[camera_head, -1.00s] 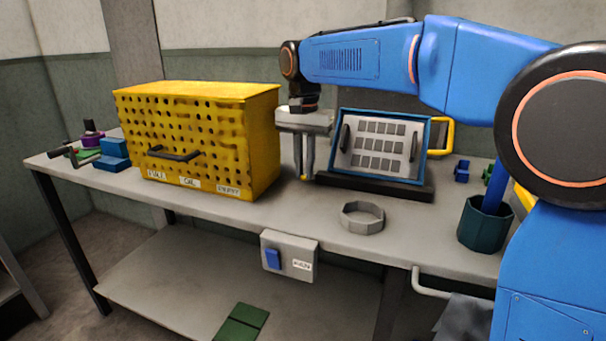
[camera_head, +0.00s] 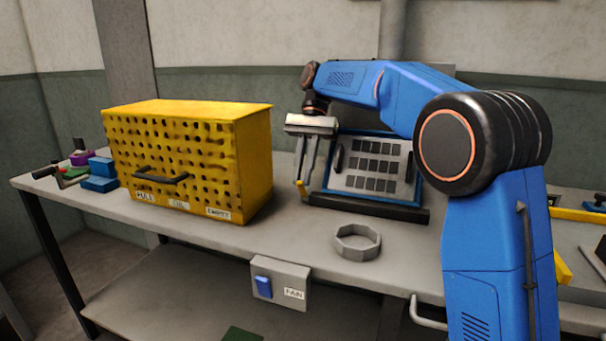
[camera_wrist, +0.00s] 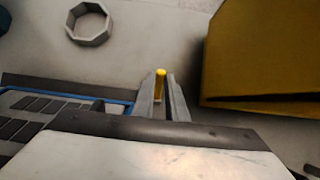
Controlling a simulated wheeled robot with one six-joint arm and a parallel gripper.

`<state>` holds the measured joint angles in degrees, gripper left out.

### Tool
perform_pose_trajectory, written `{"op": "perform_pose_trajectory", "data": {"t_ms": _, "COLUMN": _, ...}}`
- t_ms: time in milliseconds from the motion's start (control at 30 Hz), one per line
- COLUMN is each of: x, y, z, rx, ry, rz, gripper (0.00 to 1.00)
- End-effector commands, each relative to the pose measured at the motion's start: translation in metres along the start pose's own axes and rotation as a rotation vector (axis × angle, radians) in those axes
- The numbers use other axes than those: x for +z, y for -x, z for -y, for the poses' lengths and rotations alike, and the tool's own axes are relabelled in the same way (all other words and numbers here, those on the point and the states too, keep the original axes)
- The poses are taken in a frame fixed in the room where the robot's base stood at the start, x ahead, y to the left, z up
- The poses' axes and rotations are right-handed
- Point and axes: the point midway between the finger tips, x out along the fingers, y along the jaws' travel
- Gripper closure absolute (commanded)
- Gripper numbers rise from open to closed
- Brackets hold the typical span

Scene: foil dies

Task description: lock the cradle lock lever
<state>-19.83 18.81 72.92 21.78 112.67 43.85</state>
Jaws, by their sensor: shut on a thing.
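The cradle (camera_head: 372,207) stands on the bench with a dark base and a tilted blue-framed panel (camera_head: 350,180) of grey plates. The lock lever, with a yellow tip (camera_head: 300,184), is at the cradle's left end. My gripper (camera_head: 304,178) comes down from above there, its fingers slanting, and is shut on the lever. In the wrist view the lever's yellow end (camera_wrist: 160,82) shows between the two fingers (camera_wrist: 162,98). Most of the lever and its pivot are hidden by the fingers.
A yellow perforated box (camera_head: 190,150) stands close to the left of my gripper. A grey octagonal ring (camera_head: 358,242) lies in front of the cradle. A fan switch box (camera_head: 280,284) hangs on the bench's front edge. The front bench strip is otherwise clear.

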Motion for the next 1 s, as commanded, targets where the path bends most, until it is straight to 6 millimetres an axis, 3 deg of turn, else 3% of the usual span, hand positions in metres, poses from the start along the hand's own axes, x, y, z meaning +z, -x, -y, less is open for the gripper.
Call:
{"op": "perform_pose_trajectory", "data": {"t_ms": 400, "x": -0.0004, "y": 0.0000, "z": 0.0001, "rx": 0.000, "ry": -0.001, "rz": 0.005, "gripper": 1.00}}
{"op": "perform_pose_trajectory", "data": {"t_ms": 433, "x": -0.0004, "y": 0.0000, "z": 0.0001, "rx": 0.000, "ry": -0.001, "rz": 0.005, "gripper": 0.81}}
{"op": "perform_pose_trajectory", "data": {"t_ms": 500, "x": -0.0004, "y": -0.0001, "z": 0.0001, "rx": 0.000, "ry": -0.001, "rz": 0.005, "gripper": 0.69}}
{"op": "perform_pose_trajectory", "data": {"t_ms": 1000, "x": 0.0005, "y": -0.0003, "z": 0.0000, "rx": 0.001, "ry": 0.000, "rz": -0.018, "gripper": 0.69}}
